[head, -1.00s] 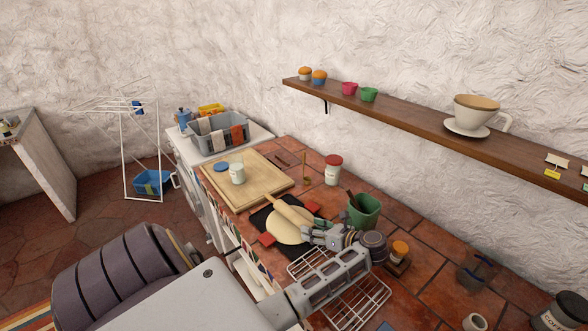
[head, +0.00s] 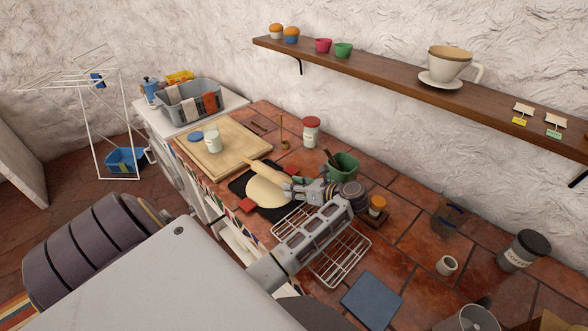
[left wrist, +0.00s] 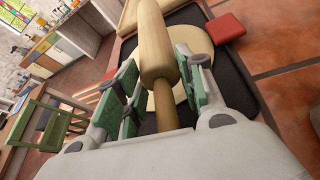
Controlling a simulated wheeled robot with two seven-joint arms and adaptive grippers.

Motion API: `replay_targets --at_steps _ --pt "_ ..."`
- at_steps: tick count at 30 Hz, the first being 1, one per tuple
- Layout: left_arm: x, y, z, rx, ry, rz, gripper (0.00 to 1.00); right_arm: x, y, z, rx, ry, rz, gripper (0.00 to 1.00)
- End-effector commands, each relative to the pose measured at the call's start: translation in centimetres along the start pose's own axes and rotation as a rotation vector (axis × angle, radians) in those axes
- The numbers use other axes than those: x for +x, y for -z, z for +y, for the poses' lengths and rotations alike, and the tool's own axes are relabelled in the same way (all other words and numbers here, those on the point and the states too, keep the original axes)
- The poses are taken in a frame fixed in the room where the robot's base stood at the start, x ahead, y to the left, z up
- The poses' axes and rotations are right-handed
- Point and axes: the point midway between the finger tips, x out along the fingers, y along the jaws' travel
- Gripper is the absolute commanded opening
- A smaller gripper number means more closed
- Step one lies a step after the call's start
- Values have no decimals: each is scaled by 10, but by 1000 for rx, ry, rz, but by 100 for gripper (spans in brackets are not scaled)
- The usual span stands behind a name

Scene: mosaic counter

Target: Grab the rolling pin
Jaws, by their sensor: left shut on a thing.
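The wooden rolling pin (head: 268,171) lies over a round of pale dough (head: 266,193) on a black mat (head: 238,186). In the left wrist view the rolling pin (left wrist: 157,50) runs away from the camera, its near handle between the finger pads. My left gripper (head: 298,189) is shut on that near handle; it also shows in the left wrist view (left wrist: 160,92). The near end of the handle is hidden by the gripper. I cannot tell whether the pin touches the dough. My right gripper is not in view.
A wire rack (head: 345,262) lies below my left arm. A green pot (head: 343,167) stands close behind the gripper, with a small orange-topped jar (head: 377,205) to its right. A wooden board (head: 185,147) with a jar (head: 213,138) lies beyond the mat.

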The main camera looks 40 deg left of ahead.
Motion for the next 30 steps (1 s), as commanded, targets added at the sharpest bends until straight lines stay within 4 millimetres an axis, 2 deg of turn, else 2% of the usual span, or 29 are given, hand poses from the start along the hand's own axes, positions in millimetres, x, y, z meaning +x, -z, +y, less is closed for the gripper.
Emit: replay_targets --at_steps 3,11,30 --pt "-4 -10 2 -5 0 1 4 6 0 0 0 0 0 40" --pt "1 -5 26 -1 -1 0 4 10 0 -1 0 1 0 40" --pt "15 8 105 -2 0 0 4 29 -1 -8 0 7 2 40"
